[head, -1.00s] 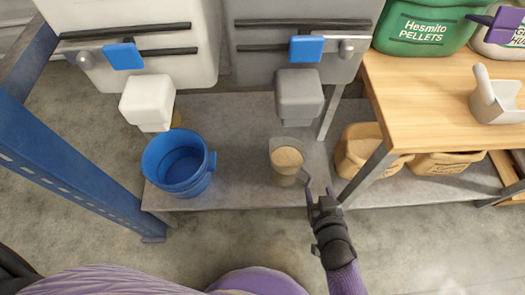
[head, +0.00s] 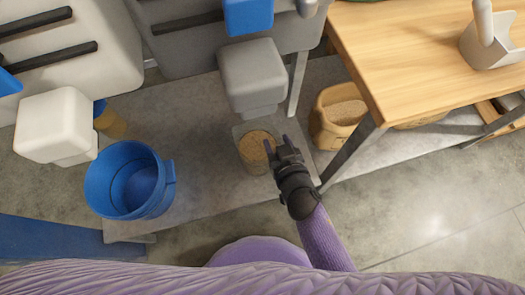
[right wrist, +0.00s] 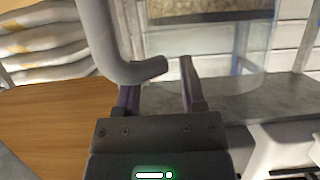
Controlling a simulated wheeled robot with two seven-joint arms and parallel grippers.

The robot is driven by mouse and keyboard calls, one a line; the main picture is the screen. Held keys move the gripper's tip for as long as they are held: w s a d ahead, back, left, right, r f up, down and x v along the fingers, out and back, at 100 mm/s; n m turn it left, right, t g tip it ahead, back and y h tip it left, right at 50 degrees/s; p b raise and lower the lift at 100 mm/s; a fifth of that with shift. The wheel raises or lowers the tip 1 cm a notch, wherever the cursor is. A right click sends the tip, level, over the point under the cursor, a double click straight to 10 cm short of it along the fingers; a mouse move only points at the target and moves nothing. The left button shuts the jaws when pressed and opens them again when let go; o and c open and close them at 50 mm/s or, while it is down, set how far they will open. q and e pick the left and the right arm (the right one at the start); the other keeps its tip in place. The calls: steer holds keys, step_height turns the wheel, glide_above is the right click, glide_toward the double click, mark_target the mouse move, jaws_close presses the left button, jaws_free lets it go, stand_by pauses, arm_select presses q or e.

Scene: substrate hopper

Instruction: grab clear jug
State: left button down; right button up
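The clear jug (head: 257,168) stands on the low grey shelf under the grey dispenser, with tan pellets in it. In the right wrist view the clear jug (right wrist: 205,45) fills the upper right, pellets at the top. Its grey curved handle (right wrist: 98,35) crosses in front of the left finger, and its free end reaches over the gap between the fingers. My right gripper (head: 277,142) is at the jug's right side, by the handle. Its fingers (right wrist: 160,85) are apart; I cannot tell whether they touch the handle. My left gripper is not in view.
A blue bucket (head: 128,182) stands on the shelf (head: 195,190) to the left. The grey dispenser spout (head: 253,75) hangs close above the jug.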

jaws_close()
steer(key=shift+f, duration=0.1)
steer(key=shift+s, duration=0.1)
stand_by(0.3)
stand_by(0.5)
